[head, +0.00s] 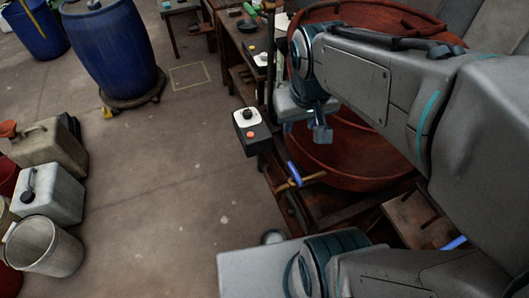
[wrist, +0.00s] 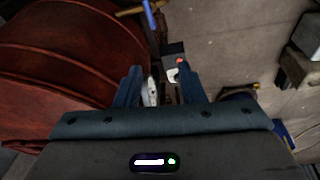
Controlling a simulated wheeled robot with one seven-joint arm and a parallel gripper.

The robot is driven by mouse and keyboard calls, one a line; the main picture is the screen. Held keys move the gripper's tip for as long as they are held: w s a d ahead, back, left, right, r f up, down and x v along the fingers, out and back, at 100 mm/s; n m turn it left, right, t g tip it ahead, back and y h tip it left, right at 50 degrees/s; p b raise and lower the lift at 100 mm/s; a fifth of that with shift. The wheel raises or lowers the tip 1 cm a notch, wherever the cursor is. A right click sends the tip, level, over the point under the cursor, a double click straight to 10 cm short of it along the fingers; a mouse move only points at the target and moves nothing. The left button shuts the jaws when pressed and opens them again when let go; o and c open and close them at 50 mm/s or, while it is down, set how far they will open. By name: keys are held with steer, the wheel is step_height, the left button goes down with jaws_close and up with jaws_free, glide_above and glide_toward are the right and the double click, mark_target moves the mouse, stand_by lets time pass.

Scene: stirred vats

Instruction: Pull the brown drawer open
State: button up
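I cannot make out a brown drawer for certain in either view. A brown wooden piece with dark slots (head: 408,222) shows at the lower right of the head view, partly hidden by my arm; I cannot tell whether it is a drawer. My gripper (head: 320,132) hangs in front of the large red-brown vat (head: 345,165). In the wrist view my gripper (wrist: 161,84) has its two blue fingers spread apart. No thing is clearly held between them; parts of the place show in the gap.
A control box (head: 250,128) with a black knob and a red button stands left of the vat. A blue-handled valve (head: 294,174) is below it. Blue barrels (head: 112,52), jerrycans (head: 48,192) and a white bucket (head: 45,246) stand left. The middle floor is clear.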

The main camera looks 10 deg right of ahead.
steer(key=w+f+g+b, duration=0.1)
steer(key=w+f+b, duration=0.55)
steer(key=f, duration=0.25)
steer(key=w+a+f+n+h+b, duration=0.1)
steer(key=w+f+b, duration=0.4)
steer(key=f+b, duration=0.3)
steer(key=w+f+g+b, duration=0.1)
steer(key=w+f+b, duration=0.45)
steer(key=f, duration=0.45)
steer(key=b, duration=1.4)
glide_toward(268, 176)
steer(key=shift+n+g+h, duration=0.3)
steer(key=shift+n+h, duration=0.1)
steer(key=f+b, duration=0.4)
steer(key=f, duration=0.1)
steer(key=w+d+f+b, duration=0.1)
steer(key=f, duration=0.2)
steer(key=shift+d+b, duration=0.1)
steer(key=shift+b, duration=0.3)
jaws_close()
